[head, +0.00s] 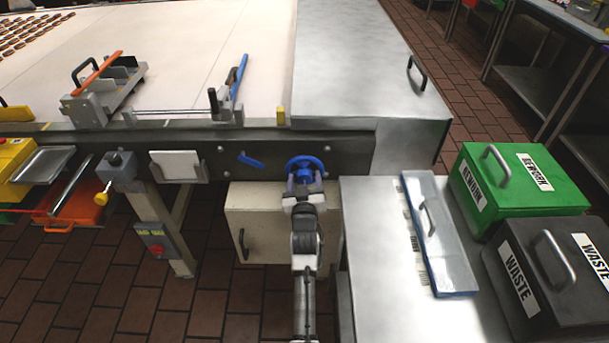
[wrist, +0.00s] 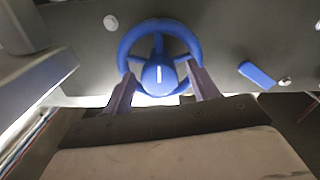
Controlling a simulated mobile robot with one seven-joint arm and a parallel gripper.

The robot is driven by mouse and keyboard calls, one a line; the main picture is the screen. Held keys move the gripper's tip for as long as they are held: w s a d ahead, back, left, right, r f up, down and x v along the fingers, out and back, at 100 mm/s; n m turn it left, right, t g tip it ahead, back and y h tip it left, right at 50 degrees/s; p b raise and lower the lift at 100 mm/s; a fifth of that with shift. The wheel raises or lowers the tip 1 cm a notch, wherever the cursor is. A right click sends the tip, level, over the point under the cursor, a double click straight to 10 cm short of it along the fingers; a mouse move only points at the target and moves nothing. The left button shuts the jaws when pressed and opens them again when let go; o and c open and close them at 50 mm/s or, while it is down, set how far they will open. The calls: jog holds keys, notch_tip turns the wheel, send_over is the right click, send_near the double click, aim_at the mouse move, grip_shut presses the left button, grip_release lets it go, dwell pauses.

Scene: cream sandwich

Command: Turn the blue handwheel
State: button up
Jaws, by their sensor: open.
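In the wrist view my gripper (wrist: 160,80) is open, with one finger on each side of the hub. The fingertips overlap the lower part of the wheel. I cannot tell whether they touch it.
A small blue lever (head: 251,161) sits on the rail left of the wheel. A steel table (head: 385,250) stands at right with a clear-lidded tray (head: 438,240), a green REWORK bin (head: 510,195) and a dark WASTE bin (head: 545,290). A beige cabinet (head: 262,205) is below the rail.

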jog(key=shift+s, duration=0.1)
jog(key=c, duration=1)
jog(key=shift+m, duration=0.4)
